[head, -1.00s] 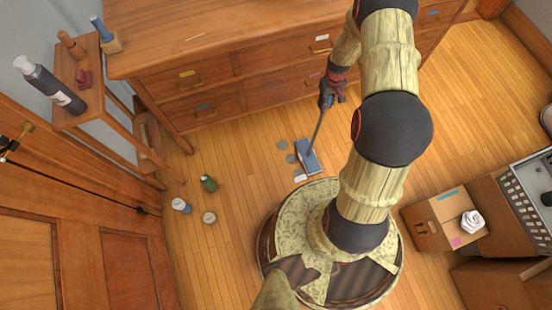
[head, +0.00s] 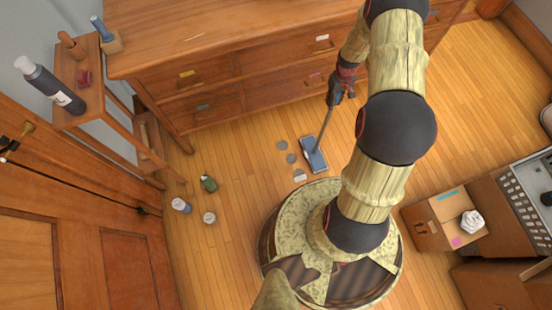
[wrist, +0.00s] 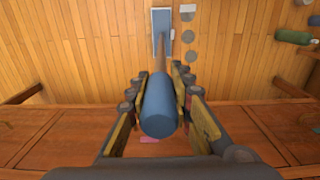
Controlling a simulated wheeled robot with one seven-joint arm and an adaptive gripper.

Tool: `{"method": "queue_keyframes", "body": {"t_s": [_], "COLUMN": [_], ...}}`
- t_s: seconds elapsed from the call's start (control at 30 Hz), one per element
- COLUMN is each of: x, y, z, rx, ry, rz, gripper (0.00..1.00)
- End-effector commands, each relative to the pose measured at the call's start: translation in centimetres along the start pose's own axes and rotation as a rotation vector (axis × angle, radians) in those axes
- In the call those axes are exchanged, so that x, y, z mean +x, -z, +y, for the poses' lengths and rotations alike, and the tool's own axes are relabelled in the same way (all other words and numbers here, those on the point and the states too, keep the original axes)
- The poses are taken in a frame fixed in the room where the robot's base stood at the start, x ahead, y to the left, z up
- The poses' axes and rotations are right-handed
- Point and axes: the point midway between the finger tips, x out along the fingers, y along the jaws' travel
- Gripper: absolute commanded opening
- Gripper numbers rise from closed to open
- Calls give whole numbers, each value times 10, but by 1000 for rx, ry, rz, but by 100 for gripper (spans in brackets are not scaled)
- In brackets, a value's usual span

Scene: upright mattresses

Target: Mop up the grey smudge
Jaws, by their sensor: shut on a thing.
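My gripper (head: 334,98) is shut on the handle of a mop (head: 325,130), which slants down to the floor. In the wrist view the handle's blue end (wrist: 160,118) sits between the fingers (wrist: 159,78). The flat blue-grey mop head (head: 314,154) appears to rest on the boards. Grey round spots lie in a row just left of it in the head view, including a far one (head: 282,145) and a middle one (head: 291,158). In the wrist view they lie right of the mop head (wrist: 161,22), apart from it, with a nearer one (wrist: 190,56).
A small white block (head: 300,177) lies by the row of spots. A green bottle (head: 209,183) and two small containers (head: 181,205) stand to the left. A wooden dresser (head: 220,80) blocks the back. A cardboard box (head: 443,220) is at right. Floor between spots and dresser is clear.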

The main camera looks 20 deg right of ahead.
Motion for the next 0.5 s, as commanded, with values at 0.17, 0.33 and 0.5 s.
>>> {"method": "queue_keyframes", "body": {"t_s": [0.17, 0.33, 0.5], "x": [-20, -34, -47], "y": [2, 2, 1], "z": [1, 1, 1], "rx": [0, 0, 0], "ry": [-2, -2, -2], "rz": [3, 3, 3], "gripper": [0, 0, 0]}}
